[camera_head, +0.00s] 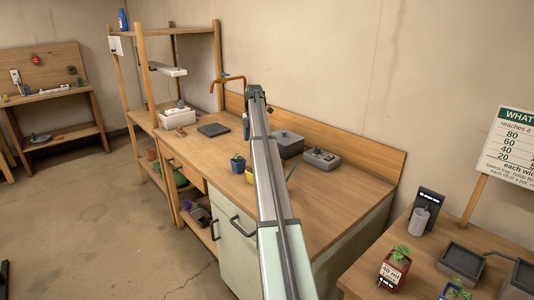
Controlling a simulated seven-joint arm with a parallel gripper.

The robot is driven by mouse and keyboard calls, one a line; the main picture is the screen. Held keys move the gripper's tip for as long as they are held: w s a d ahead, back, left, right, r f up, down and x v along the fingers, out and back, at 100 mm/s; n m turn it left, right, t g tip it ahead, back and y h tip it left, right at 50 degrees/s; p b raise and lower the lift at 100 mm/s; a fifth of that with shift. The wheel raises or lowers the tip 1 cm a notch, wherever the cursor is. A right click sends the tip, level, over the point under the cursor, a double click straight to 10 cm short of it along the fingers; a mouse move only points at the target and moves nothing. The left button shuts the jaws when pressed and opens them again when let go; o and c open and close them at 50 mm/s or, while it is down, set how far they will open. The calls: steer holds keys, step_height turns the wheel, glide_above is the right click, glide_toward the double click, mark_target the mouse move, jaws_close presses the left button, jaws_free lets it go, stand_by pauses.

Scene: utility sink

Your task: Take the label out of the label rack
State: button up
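I cannot pick out a label rack for certain. A dark upright stand (431,200) with a small white marking is on the right-hand table, behind a grey cylinder (419,221). A red pot (395,268) with a white "40 ml" label and a green plant stands nearer the front of that table. My arm reaches up through the middle of the picture over the long wooden bench. My gripper (255,93) is at its far end, small and dark, near the copper tap and far from the right-hand table. Its fingers are too small to tell whether they are open.
The bench (335,215) bears a grey box (287,144), a grey device (321,159), yellow and blue pots and a dark flat pad (213,130). My arm hides part of it. Dark trays (460,262) and a sign (508,143) are at right.

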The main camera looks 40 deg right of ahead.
steer(key=w+d+r, duration=0.2)
steer(key=d+r, duration=0.3)
steer(key=d, duration=0.4)
steer(key=shift+m+h, duration=0.4)
steer(key=shift+s+d+f, duration=0.1)
steer(key=shift+d+f, duration=0.05)
steer(key=shift+f, duration=3.25)
steer(key=shift+s+d+f, duration=0.1)
steer(key=shift+d+f, duration=0.05)
steer(key=shift+f, duration=3.2)
steer(key=c, duration=1.1)
steer(key=shift+r, duration=0.1)
